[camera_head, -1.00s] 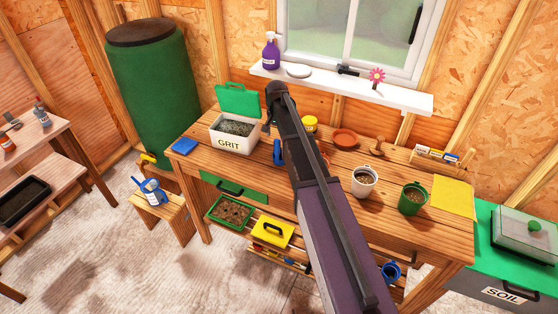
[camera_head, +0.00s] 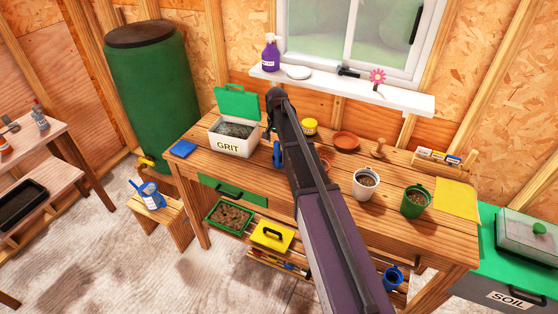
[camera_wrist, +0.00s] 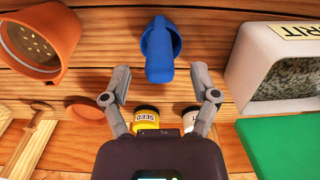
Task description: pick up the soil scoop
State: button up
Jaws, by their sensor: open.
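The blue scoop (camera_wrist: 158,48), which I take to be the soil scoop, lies on the wooden bench with its rounded handle end towards my gripper in the wrist view. In the head view a small part of it (camera_head: 277,154) shows left of my arm, which hides the rest. My gripper (camera_wrist: 162,98) is open and empty.
The grit box (camera_head: 232,136) with its green lid stands left of the scoop. A yellow seed jar (camera_wrist: 146,118) and a terracotta saucer (camera_head: 346,141) are near. A white pot (camera_head: 365,184) and green pot (camera_head: 415,201) stand right.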

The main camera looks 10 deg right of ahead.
aim_at(277, 149)
jog(key=shift+f+b, duration=1.95)
jog(key=shift+f, duration=0.3)
jog(key=shift+d, duration=0.1)
grip_shut()
